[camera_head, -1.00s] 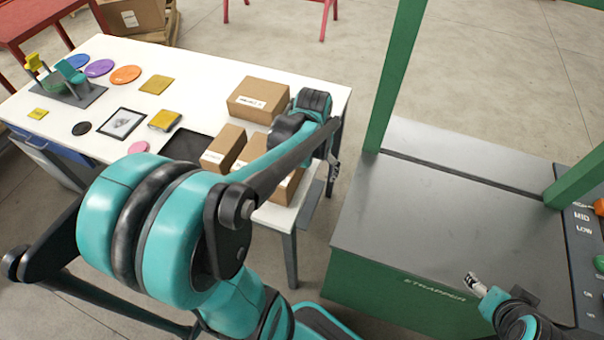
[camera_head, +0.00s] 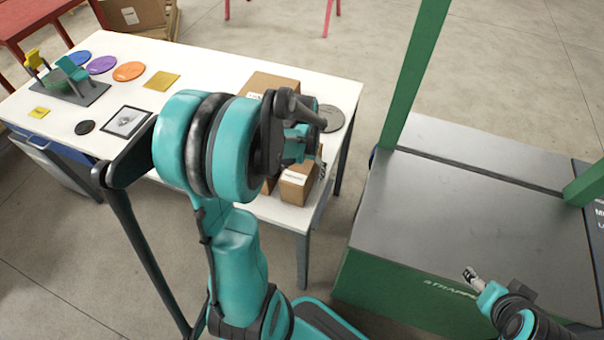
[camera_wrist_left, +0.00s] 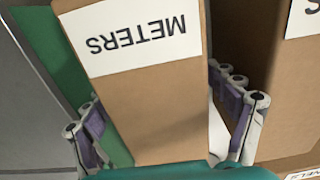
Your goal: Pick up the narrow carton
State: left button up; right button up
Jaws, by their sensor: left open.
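A narrow brown carton (camera_wrist_left: 155,105) with a white METERS label fills the middle of the left wrist view. My left gripper (camera_wrist_left: 165,125) is open, with one finger on each side of it. A strip of space shows between the carton and the right finger; contact at the left finger is unclear. In the head view my left arm hides most of the cartons; a labelled carton (camera_head: 296,188) shows at the table's near right corner, beside my wrist. My right gripper (camera_head: 471,275) is over the green machine's top, too small to read its opening.
Another carton (camera_wrist_left: 245,45) stands close on the right in the wrist view. A large carton (camera_head: 268,82) and a grey disc (camera_head: 331,118) are farther back on the white table (camera_head: 215,62). The green strapper machine (camera_head: 440,205) stands to the right, across a gap.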

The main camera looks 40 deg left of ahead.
pick_arm(q)
jog(key=shift+r, duration=0.1)
jog(key=c, duration=1.6)
